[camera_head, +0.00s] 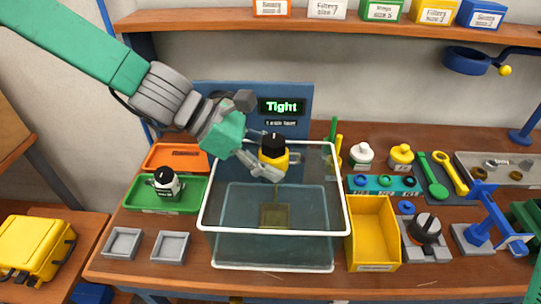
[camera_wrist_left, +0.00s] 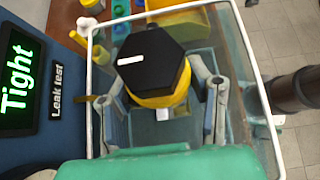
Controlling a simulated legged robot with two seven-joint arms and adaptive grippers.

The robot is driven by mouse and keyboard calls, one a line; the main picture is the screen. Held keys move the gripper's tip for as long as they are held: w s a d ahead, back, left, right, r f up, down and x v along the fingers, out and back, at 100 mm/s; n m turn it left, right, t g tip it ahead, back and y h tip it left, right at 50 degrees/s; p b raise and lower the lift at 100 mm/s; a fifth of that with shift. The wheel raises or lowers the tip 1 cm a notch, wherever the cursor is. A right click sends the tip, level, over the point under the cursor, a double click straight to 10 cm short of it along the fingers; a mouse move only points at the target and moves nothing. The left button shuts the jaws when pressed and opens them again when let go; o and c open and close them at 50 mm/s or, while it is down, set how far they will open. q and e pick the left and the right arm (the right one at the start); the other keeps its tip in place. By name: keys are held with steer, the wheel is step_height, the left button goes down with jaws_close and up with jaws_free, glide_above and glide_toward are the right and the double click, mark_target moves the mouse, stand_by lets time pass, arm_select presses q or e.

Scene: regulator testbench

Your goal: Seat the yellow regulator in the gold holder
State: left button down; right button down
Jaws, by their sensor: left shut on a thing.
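The yellow regulator (camera_head: 272,158) has a black cap on top. My left gripper (camera_head: 263,163) is shut on it and holds it roughly upright inside the upper part of the clear tank (camera_head: 341,215), near its back rim. In the left wrist view the regulator (camera_wrist_left: 160,98) sits between the two fingers of the gripper (camera_wrist_left: 162,108), its black hexagonal cap facing the camera. The gold holder (camera_head: 275,216) is a small square piece low in the tank, below the regulator and apart from it. My right gripper is not in view.
A screen (camera_head: 282,106) reading "Tight" stands behind the tank. A green tray (camera_head: 150,200) with a white, black-capped regulator (camera_head: 165,183) is left. A yellow bin (camera_head: 372,230) is close on the right. The tank's white rim (camera_head: 270,231) surrounds the gripper's work area.

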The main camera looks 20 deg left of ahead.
arm_select(q)
steer(key=shift+d+r, duration=0.1)
steer(key=shift+d, duration=0.05)
steer(key=shift+a+f, duration=0.35)
steer(key=shift+f, duration=0.2)
steer(key=shift+d, duration=0.25)
steer(key=shift+a+f+b, duration=0.1)
steer(key=shift+f+b, duration=0.15)
steer(key=shift+b, duration=0.2)
steer(key=shift+d+f+b, duration=0.25)
steer(key=shift+f+b, duration=0.2)
steer(key=shift+f, duration=0.25)
stand_by(0.9)
steer(key=shift+f+b, duration=1.4)
steer(key=shift+f, duration=1)
stand_by(2.2)
